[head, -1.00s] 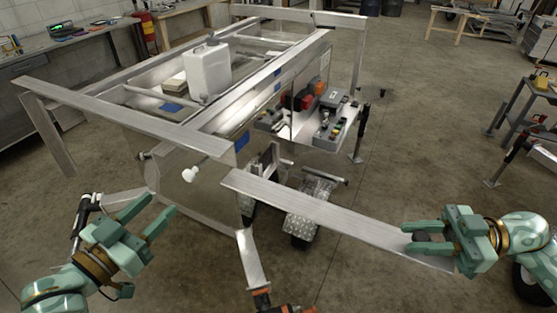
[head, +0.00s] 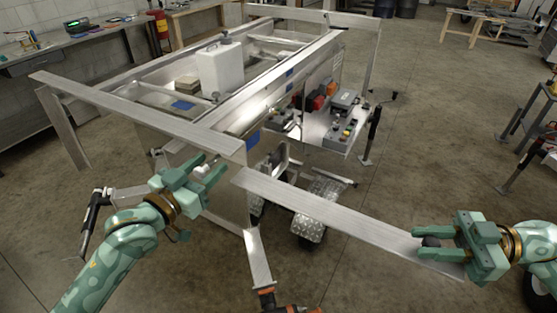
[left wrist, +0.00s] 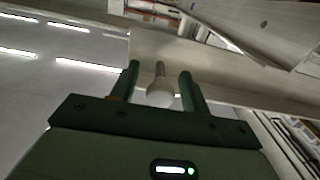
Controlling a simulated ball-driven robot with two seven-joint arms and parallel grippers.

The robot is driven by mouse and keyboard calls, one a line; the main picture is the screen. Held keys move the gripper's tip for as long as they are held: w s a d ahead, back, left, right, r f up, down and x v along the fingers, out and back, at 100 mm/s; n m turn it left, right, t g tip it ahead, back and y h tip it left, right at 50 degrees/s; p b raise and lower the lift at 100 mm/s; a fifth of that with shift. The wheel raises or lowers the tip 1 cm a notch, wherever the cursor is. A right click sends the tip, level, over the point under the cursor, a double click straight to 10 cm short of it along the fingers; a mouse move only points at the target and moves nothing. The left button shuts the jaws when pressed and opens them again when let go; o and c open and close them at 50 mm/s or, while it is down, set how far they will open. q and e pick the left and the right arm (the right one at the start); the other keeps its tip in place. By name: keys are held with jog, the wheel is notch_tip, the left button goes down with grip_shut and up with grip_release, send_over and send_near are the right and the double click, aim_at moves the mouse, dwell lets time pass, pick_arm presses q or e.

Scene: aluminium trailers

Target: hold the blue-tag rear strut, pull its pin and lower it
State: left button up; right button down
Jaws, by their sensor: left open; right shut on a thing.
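A long flat aluminium strut (head: 320,215) reaches from the trailer's near corner out to the right, nearly level. A blue tag (head: 252,140) shows on the frame just above its inner end. My left gripper (head: 214,168) is open at the trailer's near end. In the left wrist view, a pin with a pale round knob (left wrist: 160,93) stands between its open fingers, apart from both.
The aluminium trailer frame (head: 130,118) fills the middle, with a white canister (head: 221,68) on it. A control panel (head: 345,125) is on its right side. A checkered wheel guard (head: 322,208) is below the strut.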

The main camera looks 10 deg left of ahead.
aim_at(198, 176)
pick_arm(q)
jog(key=shift+c, duration=0.4)
grip_shut()
jog(key=shift+v, duration=1.55)
jog(key=shift+s, duration=0.1)
pick_arm(e)
jog(key=shift+w+d, duration=0.1)
pick_arm(q)
jog(key=shift+o, duration=0.4)
grip_release()
jog(key=shift+s+a, duration=0.1)
jog(key=shift+s, duration=0.05)
jog(key=v, duration=1.2)
